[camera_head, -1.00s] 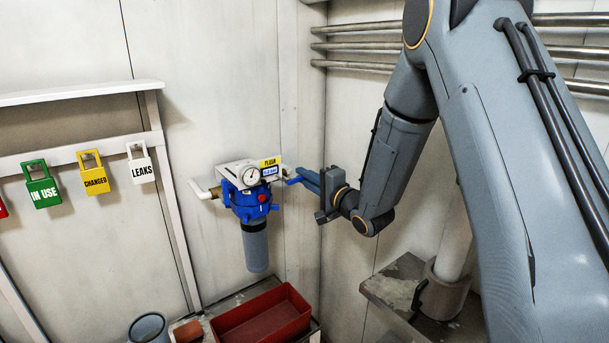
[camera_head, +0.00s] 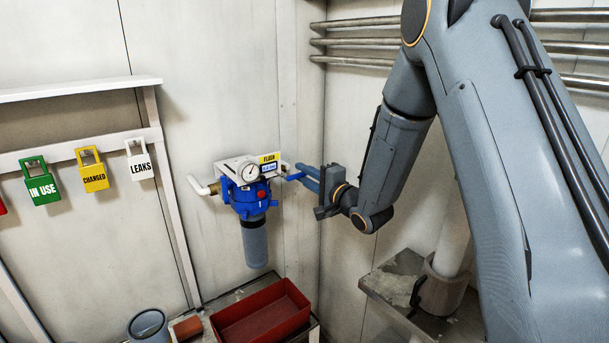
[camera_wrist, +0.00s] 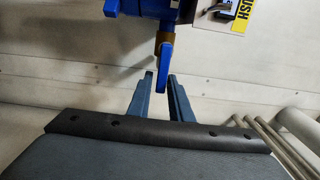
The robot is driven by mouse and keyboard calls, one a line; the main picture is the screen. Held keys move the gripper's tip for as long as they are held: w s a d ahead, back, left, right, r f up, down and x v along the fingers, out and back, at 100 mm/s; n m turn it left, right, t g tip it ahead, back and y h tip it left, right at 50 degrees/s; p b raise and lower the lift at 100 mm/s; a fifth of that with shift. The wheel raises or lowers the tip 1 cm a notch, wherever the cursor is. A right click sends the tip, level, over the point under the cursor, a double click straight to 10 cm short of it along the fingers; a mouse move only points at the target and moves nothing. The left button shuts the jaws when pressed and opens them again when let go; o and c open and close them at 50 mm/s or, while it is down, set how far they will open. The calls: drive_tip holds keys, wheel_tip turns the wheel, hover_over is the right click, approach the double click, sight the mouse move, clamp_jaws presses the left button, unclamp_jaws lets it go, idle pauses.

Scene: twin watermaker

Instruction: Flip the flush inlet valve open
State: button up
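The flush inlet valve's blue lever (camera_head: 294,177) sticks out to the right of the blue filter housing (camera_head: 247,197), by the yellow FLUSH label (camera_head: 270,158). In the wrist view the lever (camera_wrist: 166,64) hangs from a brass-coloured fitting and points toward my gripper. My gripper (camera_wrist: 160,77) is open, its two blue-grey fingers apart. The lever's tip lies between the fingertips, close to the right finger, with a gap to the left one. I cannot tell whether it touches. In the head view my gripper (camera_head: 306,178) is just right of the lever.
A red tray (camera_head: 262,318) and a grey cup (camera_head: 148,325) are below. Metal pipes (camera_head: 360,42) run along the right wall. Hanging tags (camera_head: 94,178) are at left.

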drive_tip(key=shift+s+d, duration=0.1)
drive_tip(key=b+v, duration=0.2)
drive_tip(key=v, duration=0.5)
drive_tip(key=shift+s+d, duration=0.15)
drive_tip(key=shift+s, duration=0.1)
drive_tip(key=s+d+f+n+g+h, duration=0.5)
drive_tip(key=s+d+f+h, duration=0.25)
drive_tip(key=d, duration=0.25)
drive_tip(key=s+d+f+n+g+h, duration=0.1)
drive_tip(key=s+f+n+g, duration=0.1)
drive_tip(key=s, duration=0.8)
drive_tip(key=s+f+n+g+h, duration=0.1)
drive_tip(key=s+n+g, duration=0.3)
drive_tip(key=s, duration=0.7)
drive_tip(key=f+g, duration=0.1)
drive_tip(key=g, duration=0.1)
drive_tip(key=shift+s+d+f+g, duration=0.2)
drive_tip(key=shift+s+d+g, duration=0.1)
drive_tip(key=shift+s+d, duration=0.05)
